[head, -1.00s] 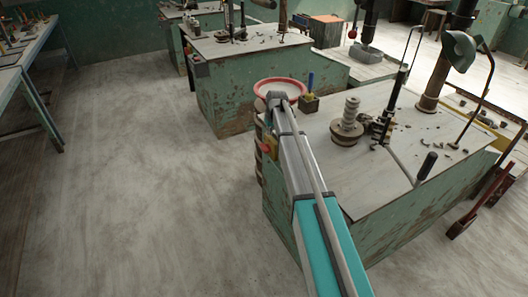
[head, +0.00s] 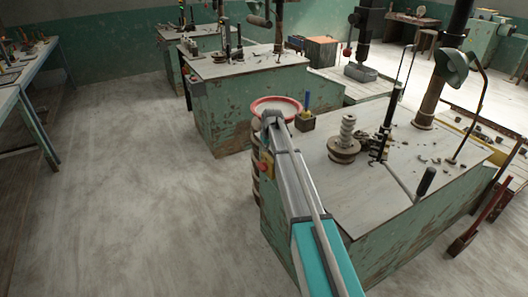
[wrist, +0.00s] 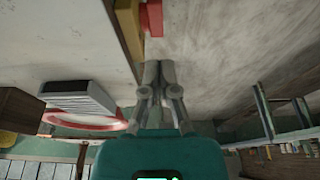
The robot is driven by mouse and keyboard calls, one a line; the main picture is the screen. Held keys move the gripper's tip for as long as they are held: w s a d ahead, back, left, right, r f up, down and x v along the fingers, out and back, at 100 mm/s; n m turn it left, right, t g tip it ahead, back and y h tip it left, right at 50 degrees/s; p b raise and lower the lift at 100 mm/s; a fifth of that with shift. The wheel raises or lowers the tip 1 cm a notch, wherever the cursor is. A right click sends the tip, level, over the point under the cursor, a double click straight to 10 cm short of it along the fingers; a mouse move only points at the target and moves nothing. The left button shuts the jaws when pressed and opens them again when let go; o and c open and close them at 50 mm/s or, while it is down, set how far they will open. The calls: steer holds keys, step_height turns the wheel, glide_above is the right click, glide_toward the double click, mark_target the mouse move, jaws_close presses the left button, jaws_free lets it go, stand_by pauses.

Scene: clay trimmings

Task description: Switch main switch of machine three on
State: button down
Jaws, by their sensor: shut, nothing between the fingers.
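A small yellow box with a red part (head: 265,165), which looks like a switch, is on the near left side of the green machine bench (head: 392,246), partly behind my arm. Which machine carries which number cannot be read. In the wrist view the yellow box (wrist: 130,30) and its red part (wrist: 152,18) show at the top edge, partly cut off. My gripper (wrist: 159,66) is shut and empty, its fingertips just below the box in that picture, with a visible gap. In the head view my gripper is hidden or cannot be made out at the arm's end.
A red-rimmed basin (head: 290,100) stands at the bench corner close to my arm. A small box with a blue-handled tool (head: 305,121) is beside it. Another green machine bench (head: 225,115) stands behind. The floor (head: 130,190) to the left is clear.

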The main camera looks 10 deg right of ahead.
steer(key=b, duration=0.8)
glide_above(262, 169)
steer(key=shift+s+d+f, duration=0.1)
steer(key=shift+s+f, duration=0.05)
steer(key=shift+f, duration=1.3)
steer(key=shift+s+f, duration=0.15)
steer(key=shift+f, duration=1.3)
steer(key=shift+s+d+f, duration=0.1)
steer(key=shift+s+f, duration=0.05)
steer(key=shift+f, duration=1.3)
steer(key=shift+f+b, duration=1.85)
steer(key=shift+b, duration=0.1)
